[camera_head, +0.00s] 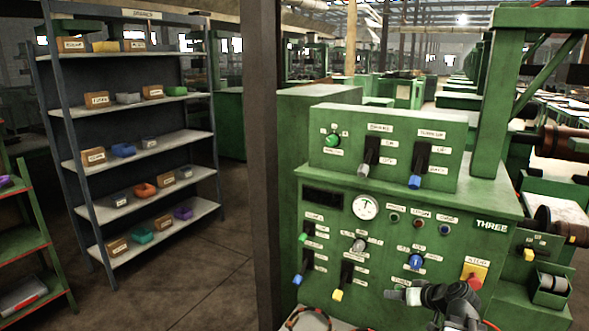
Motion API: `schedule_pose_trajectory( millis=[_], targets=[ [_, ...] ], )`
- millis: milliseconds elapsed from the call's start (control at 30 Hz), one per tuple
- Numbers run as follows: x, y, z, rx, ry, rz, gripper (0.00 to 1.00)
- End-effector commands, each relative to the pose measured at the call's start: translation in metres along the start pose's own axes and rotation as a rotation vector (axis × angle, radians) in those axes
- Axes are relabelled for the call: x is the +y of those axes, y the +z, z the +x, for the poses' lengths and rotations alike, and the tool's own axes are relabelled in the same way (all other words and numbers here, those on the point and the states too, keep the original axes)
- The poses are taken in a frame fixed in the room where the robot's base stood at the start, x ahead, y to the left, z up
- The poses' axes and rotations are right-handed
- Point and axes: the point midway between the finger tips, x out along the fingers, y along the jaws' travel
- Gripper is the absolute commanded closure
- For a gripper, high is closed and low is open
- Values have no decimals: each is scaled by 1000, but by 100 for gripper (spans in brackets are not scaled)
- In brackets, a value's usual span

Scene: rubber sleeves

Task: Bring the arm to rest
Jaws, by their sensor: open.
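My arm shows dark at the bottom right, in front of the lower part of a green control panel (395,215). My gripper (398,294) points left from it, small in the picture and open. I see nothing between its fingers. It is below the round blue knob (415,261) and left of the red stop button (474,283) on its yellow plate. I cannot tell whether it touches the panel. On the upper box, one lever ends in a blue sleeve (414,181) and another in a grey one (364,170).
A dark post (263,170) stands left of the panel. A grey shelf (140,146) holds several coloured sleeves and labelled boxes. A green rack (22,240) is at the far left. Machine parts (560,225) crowd the right. Floor (195,280) is clear between shelf and post.

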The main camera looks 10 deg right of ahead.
Motion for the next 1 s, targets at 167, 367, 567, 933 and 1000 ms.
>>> schedule_pose_trajectory(
  millis=[167, 367, 567, 933, 1000],
  targets=[
    [-101, 83, 63, -365, -49, -2, 55],
    [-161, 149, 79, -655, 52, -6, 55],
    [-195, 191, 77, -827, 207, -18, 55],
    [-225, 144, 26, -875, 284, -19, 55],
    [-229, 131, 16, -874, 283, -19, 55]
  ],
)
